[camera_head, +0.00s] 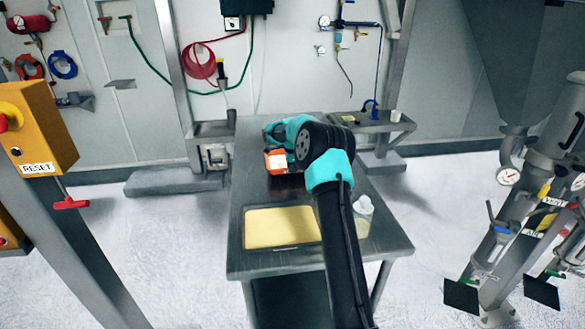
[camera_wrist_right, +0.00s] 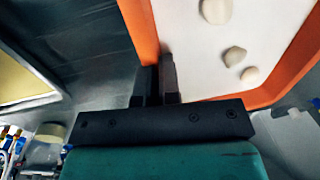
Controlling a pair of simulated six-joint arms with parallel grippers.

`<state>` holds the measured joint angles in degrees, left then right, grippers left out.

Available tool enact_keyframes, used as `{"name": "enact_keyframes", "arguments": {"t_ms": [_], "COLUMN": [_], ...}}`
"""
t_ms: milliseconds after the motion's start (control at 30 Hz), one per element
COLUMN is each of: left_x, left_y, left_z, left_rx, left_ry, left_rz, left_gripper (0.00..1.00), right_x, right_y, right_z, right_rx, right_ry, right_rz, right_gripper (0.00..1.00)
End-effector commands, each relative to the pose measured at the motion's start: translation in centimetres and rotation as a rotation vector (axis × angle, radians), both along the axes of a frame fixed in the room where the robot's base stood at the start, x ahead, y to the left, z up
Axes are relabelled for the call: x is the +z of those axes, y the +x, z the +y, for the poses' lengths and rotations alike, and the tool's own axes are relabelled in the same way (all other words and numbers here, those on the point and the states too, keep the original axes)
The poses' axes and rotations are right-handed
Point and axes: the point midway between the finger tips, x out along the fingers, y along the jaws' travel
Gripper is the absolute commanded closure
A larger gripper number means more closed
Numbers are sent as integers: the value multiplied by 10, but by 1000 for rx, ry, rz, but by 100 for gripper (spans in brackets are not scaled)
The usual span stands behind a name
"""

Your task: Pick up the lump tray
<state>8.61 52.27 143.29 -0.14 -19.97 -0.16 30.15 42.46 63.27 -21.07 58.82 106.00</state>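The lump tray (camera_wrist_right: 232,50) has an orange rim and a pale floor with a few whitish lumps in the right wrist view. In the head view its orange edge (camera_head: 270,164) shows on the far part of the dark table, partly covered by my right arm. My right gripper (camera_wrist_right: 158,80) has its two dark fingers close together at the tray's orange side wall, which runs in between them, so it looks shut on that wall. From the head its fingertips are hidden behind the wrist. Whether the tray rests on the table is unclear. My left gripper is not in view.
A yellow-filled rectangular tray (camera_head: 280,227) lies at the table's near left. A white-capped bottle (camera_head: 363,205) stands at the near right, beside my right arm. A small side shelf (camera_head: 372,122) is behind. Sifter equipment (camera_head: 530,200) stands at right, a RESET box (camera_head: 38,130) at left.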

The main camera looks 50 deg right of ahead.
Motion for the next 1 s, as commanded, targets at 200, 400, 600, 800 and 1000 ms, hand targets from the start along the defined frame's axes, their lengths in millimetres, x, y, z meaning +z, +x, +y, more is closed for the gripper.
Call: {"name": "enact_keyframes", "arguments": {"t_ms": [200, 400, 600, 800, 1000], "left_x": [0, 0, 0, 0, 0], "left_y": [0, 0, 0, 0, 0], "left_z": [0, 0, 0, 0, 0], "left_rx": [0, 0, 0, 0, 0], "left_ry": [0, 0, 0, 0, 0], "left_rz": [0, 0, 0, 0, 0], "left_gripper": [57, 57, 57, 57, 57], "right_x": [4, 7, 10, 12, 13], "right_y": [-19, -41, -64, -83, -92], "right_z": [21, 46, 72, 94, 104], "right_rx": [1, 1, 2, 1, 1], "right_ry": [0, 0, 0, -1, -1], "right_rz": [0, 0, 0, -1, -1], "right_gripper": [100, 100, 100, 100, 100]}}
